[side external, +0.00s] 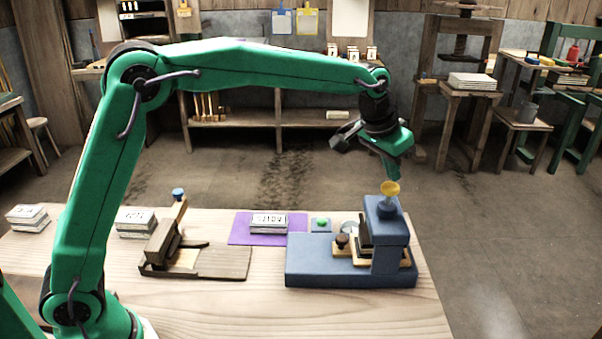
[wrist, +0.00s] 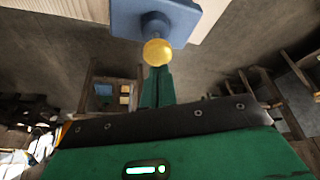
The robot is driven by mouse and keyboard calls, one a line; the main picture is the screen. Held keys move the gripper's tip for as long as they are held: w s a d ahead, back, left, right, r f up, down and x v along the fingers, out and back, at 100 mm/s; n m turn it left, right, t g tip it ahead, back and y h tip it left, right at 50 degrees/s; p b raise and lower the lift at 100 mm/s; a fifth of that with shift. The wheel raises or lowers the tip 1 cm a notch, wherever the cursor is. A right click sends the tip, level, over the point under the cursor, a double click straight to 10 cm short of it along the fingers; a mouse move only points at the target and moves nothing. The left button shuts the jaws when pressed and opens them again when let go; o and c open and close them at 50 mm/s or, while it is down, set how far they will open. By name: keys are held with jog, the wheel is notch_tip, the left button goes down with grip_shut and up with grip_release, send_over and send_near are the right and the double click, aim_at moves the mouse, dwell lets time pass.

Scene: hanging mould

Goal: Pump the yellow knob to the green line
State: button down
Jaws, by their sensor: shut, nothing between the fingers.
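The yellow knob (side external: 390,188) sits on top of the upright column of the blue press (side external: 330,266), at the right end of the table. It also shows as a yellow ball in the wrist view (wrist: 157,52), with the blue top of the press (wrist: 130,18) behind it. My gripper (side external: 391,177) is shut and empty, pointing down with its tips right above the knob. In the wrist view the green fingers (wrist: 157,88) end at the knob; I cannot tell whether they touch it. I cannot make out a green line on the press.
A small pad with a green dot (side external: 321,224) lies behind the press. A purple mat (side external: 240,230) with a block, a wooden fixture (side external: 220,264) and stacked blocks (side external: 135,222) stand to the left. The table's right edge is close to the press.

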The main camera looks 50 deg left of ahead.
jog(key=shift+r, duration=2.5)
jog(key=shift+s+a+r, duration=0.25)
jog(key=shift+s+a, duration=0.1)
jog(key=s+a+r+n, duration=0.1)
jog(key=s+a, duration=0.4)
jog(key=s, duration=0.3)
jog(key=s+a+r+n, duration=0.1)
jog(key=s+a+r, duration=0.1)
jog(key=s+a, duration=0.55)
jog(key=s+a+f, duration=0.1)
jog(key=s+f, duration=0.2)
jog(key=s, duration=0.2)
jog(key=s+a+f+y, duration=0.1)
jog(key=s+f, duration=0.2)
jog(key=s, duration=0.3)
jog(key=s+a+f+n+t, duration=0.1)
jog(key=s+f, duration=0.1)
jog(key=s, duration=0.4)
jog(key=shift+s+a+f, duration=0.25)
jog(key=shift+a+f, duration=0.05)
jog(key=shift+f, duration=0.1)
